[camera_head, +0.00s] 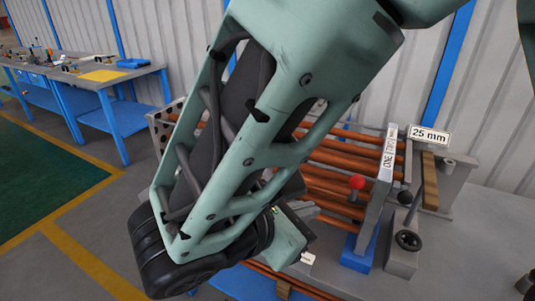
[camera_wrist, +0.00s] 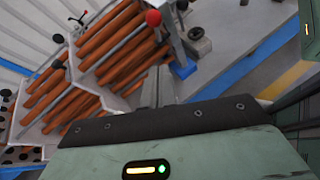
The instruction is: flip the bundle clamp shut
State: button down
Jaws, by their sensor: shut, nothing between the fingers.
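A lever with a red ball knob (camera_head: 357,182) stands at the right end of the copper tube bundle (camera_head: 330,185), above a blue base (camera_head: 357,254); I take this for the bundle clamp, but cannot tell its clamp state. In the wrist view the red knob (camera_wrist: 153,17) is at the top middle and the blue base (camera_wrist: 183,69) is right of the fingers. My gripper (camera_wrist: 158,84) is shut and empty, its fingers pointing toward the bundle near that base. In the head view my arm hides most of the gripper and part of the bundle.
A black handwheel (camera_head: 408,241) and a black knob (camera_head: 405,197) stand right of the clamp. A perforated plate (camera_head: 166,124) is at the bundle's left. Workbenches (camera_head: 105,80) stand far left, with open floor before them.

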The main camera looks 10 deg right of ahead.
aim_at(355, 190)
jog(key=w+d+f+p, duration=0.1)
jog(key=w+d, duration=0.3)
jog(key=d, duration=0.4)
jog(key=shift+w+p, duration=0.3)
jog(key=shift+p, duration=0.3)
